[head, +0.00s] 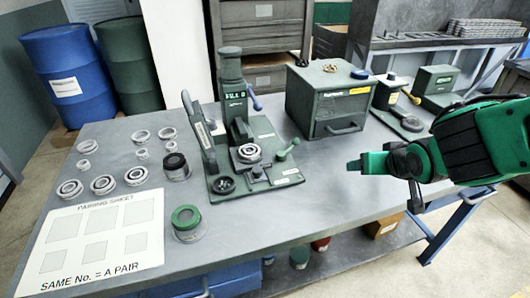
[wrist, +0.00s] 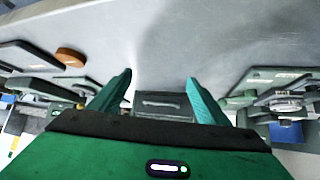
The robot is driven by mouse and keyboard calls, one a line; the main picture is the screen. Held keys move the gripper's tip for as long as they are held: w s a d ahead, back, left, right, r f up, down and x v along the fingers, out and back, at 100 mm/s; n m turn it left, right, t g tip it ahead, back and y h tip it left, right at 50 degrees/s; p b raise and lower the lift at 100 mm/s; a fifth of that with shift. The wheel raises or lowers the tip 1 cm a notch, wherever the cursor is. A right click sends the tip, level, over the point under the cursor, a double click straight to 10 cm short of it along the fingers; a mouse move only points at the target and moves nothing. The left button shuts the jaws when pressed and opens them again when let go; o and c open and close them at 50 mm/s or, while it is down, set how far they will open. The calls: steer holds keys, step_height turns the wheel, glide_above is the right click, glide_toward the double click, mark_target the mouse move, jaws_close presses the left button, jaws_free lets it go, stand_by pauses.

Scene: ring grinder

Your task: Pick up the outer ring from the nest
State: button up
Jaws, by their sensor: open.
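A pale metal ring (head: 249,152) sits in the nest (head: 247,164) at the middle of the green press fixture in the head view. A round metal piece (wrist: 285,104) on a green fixture shows at the right edge of the wrist view; it looks like the same ring and nest. My gripper (head: 358,165) is at the right in the head view, above the table and well to the right of the nest. In the wrist view, the two green fingers (wrist: 159,78) are spread apart with nothing between them.
A green drawer cabinet (head: 328,103) stands between the press (head: 232,90) and the green devices (head: 402,120) behind my gripper. The press has levers at its sides. Loose rings, two jars and a pairing sheet (head: 95,240) lie left. The table's front right is clear.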

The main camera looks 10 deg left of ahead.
mark_target(249, 150)
steer(key=a+n+y, duration=0.1)
steer(key=a, duration=0.3)
steer(key=s+a+n+y, duration=0.1)
steer(key=a, duration=0.4)
steer(key=a+r+t+y, duration=0.1)
steer(key=a, duration=0.3)
steer(key=shift+s+a+n, duration=0.35)
steer(key=shift+n, duration=0.05)
steer(key=s+a+n+y, duration=0.1)
steer(key=a, duration=0.2)
steer(key=s+a+r+n+y, duration=0.1)
steer(key=s+a, duration=0.1)
steer(key=a, duration=0.2)
steer(key=s+a+y, duration=0.2)
steer(key=a, duration=0.2)
steer(key=shift+s+r+n, duration=0.15)
steer(key=shift+r+n, duration=0.25)
steer(key=shift+a, duration=0.4)
steer(key=shift+x, duration=5.15)
steer(key=shift+c, duration=0.3)
steer(key=c, duration=1.2)
steer(key=shift+r, duration=0.2)
